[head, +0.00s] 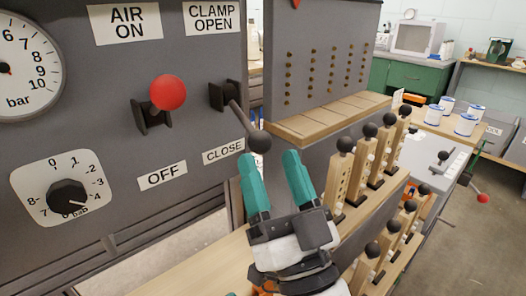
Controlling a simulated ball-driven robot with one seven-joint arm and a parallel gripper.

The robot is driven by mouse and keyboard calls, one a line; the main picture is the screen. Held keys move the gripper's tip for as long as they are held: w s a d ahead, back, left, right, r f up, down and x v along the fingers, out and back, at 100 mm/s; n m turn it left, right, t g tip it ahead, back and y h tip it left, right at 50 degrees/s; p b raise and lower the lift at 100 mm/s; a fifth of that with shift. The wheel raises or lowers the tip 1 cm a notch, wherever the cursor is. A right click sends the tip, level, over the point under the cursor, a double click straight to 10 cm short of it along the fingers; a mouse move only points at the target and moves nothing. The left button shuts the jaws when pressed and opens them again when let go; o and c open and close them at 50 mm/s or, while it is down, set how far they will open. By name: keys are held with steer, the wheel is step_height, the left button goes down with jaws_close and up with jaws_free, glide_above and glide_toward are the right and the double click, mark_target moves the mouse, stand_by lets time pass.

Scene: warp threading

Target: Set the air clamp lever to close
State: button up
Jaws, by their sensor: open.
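The air clamp lever (244,122) is on the grey panel, a dark rod ending in a black ball knob (260,142). It sticks out from a black bracket under the "CLAMP OPEN" label (212,18), slanting down and to the right. The "CLOSE" label (223,151) is lower, left of the knob. My gripper (269,158) has two teal fingers, open, pointing up just below the knob. The knob appears above the gap between the fingertips. I cannot tell whether they touch it.
A red ball lever (167,92) sits left, between "AIR ON" and "OFF" labels. A pressure gauge (22,66) and black dial (67,196) are farther left. Wooden posts with black knobs (371,150) stand close on the right. A wooden ledge (325,121) lies behind.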

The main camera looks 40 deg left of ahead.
steer(key=b+v, duration=0.1)
steer(key=v, duration=0.3)
steer(key=shift+b, duration=0.3)
